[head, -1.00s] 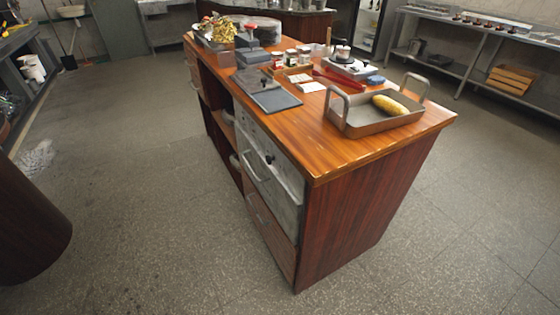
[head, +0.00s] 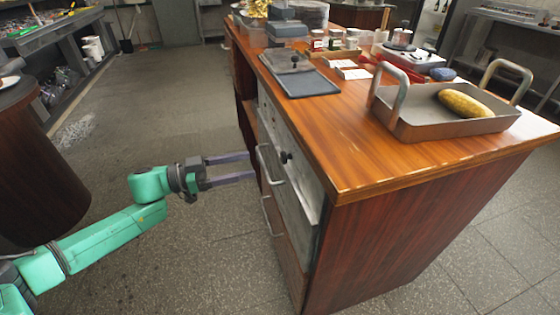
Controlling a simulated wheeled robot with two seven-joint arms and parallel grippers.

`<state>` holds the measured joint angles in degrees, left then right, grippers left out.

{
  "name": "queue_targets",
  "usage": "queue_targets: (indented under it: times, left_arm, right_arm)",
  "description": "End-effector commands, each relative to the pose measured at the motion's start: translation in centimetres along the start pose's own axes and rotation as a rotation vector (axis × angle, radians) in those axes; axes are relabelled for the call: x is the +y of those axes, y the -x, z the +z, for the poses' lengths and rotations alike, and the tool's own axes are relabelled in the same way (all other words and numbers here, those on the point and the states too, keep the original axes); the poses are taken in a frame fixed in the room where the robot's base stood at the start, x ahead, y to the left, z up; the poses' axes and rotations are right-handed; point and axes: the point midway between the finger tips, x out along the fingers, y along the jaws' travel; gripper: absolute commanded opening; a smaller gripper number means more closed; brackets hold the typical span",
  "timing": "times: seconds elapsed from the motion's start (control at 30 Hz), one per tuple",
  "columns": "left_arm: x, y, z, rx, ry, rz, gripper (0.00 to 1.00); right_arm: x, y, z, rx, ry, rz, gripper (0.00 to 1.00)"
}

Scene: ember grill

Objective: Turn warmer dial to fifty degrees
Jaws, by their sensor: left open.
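The warmer is a grey metal drawer front (head: 303,192) set in the side of the wooden counter. A small black dial (head: 286,157) sits on its face, near a curved metal handle (head: 268,165). The dial's markings are too small to read. My left gripper (head: 250,167) is open and empty, with its two long fingers pointing right toward the drawer front. It is left of the dial, near the handle; I cannot tell whether it touches the handle. My right gripper is out of view.
The wooden counter (head: 420,205) carries a roasting pan (head: 430,128) with a yellow loaf-like item (head: 465,103), a dark tray (head: 305,83), jars and a small burner (head: 405,55). A round dark table (head: 35,170) stands at left. The floor between is clear.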

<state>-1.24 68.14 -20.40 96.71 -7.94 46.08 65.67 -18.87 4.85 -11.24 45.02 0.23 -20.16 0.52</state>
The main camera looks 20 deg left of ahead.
Motion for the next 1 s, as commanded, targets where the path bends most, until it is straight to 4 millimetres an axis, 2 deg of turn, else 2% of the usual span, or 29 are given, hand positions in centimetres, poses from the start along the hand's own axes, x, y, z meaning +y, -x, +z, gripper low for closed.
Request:
queue_targets:
  times: [0.3, 0.4, 0.7, 0.77, 0.8, 0.9, 1.0]
  left_arm:
    - [-0.1, -7.2, -0.3, 0.005, -0.003, 0.000, 0.70]
    - [-0.1, -8.6, -0.1, 0.002, -0.003, -0.002, 0.70]
    - [-0.1, -9.2, 0.0, -0.001, -0.001, -0.002, 0.70]
    - [-0.1, -9.2, 0.0, -0.001, -0.001, -0.002, 0.51]
    - [-0.1, -9.2, 0.0, -0.001, -0.001, -0.002, 0.36]
    - [-0.1, -9.2, 0.0, 0.000, -0.001, -0.002, 0.00]
    - [-0.1, -9.1, 0.0, 0.000, -0.002, -0.002, 0.00]
  right_arm:
    - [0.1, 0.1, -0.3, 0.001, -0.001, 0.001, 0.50]
    - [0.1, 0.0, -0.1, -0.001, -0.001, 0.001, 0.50]
    - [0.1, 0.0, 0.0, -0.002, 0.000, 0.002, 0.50]
    - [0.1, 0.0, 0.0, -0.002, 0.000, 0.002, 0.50]
    - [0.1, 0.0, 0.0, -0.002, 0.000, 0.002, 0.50]
    - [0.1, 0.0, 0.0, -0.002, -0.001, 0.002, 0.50]
    - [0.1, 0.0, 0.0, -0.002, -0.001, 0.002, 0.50]
